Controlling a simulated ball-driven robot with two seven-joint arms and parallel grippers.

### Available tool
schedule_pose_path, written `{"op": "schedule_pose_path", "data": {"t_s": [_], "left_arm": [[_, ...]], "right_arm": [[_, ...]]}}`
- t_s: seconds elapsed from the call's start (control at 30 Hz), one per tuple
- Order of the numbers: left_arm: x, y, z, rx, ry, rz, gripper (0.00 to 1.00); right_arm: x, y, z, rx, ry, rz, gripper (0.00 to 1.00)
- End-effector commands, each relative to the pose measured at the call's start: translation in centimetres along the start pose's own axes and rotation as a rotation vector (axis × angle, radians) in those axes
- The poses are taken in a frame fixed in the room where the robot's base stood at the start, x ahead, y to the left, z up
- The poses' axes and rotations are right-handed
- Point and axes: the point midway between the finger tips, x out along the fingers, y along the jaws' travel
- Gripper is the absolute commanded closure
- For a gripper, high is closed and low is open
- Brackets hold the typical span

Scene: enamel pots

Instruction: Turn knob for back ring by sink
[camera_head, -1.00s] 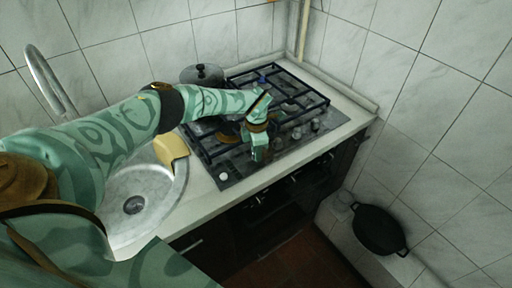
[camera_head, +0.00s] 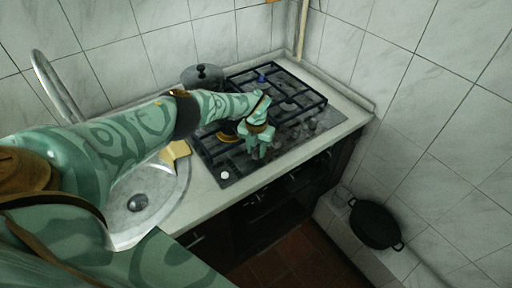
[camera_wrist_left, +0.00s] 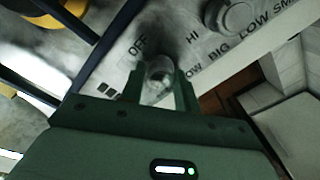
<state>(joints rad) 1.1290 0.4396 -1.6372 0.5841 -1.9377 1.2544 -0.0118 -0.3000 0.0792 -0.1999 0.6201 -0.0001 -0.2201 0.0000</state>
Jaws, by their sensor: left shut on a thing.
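The stove's control panel (camera_head: 240,166) runs along the front of the hob, beside the black grates (camera_head: 275,80). My left gripper (camera_head: 257,152) is over the sink-side part of this panel, pointing down. A second knob (camera_wrist_left: 238,17) stands apart to the right, above the lettering. One small white knob (camera_head: 225,175) shows at the panel's sink-side front corner. The held knob is hidden by the gripper in the head view.
A lidded grey pot (camera_head: 202,78) stands at the back left of the hob. The round sink (camera_head: 128,226) and a yellow sponge (camera_head: 175,152) are to the left.

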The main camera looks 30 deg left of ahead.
Motion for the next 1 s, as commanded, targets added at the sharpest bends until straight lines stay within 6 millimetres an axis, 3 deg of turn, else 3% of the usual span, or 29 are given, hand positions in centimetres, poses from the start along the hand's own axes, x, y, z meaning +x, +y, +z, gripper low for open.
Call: {"op": "schedule_pose_path", "data": {"t_s": [0.4, 0.97, 1.0], "left_arm": [[-0.14, 0.04, 0.11, -0.193, -0.003, 0.000, 0.91], [-0.10, 0.04, 0.12, -0.222, -0.003, 0.000, 0.91], [-0.10, 0.04, 0.11, -0.222, -0.003, 0.000, 0.60]], "right_arm": [[-0.58, 0.07, -0.11, 0.000, 0.002, 0.001, 0.64], [-0.63, 0.10, -0.11, 0.000, 0.002, 0.001, 0.64], [-0.63, 0.10, -0.11, 0.000, 0.002, 0.001, 0.64]]}}
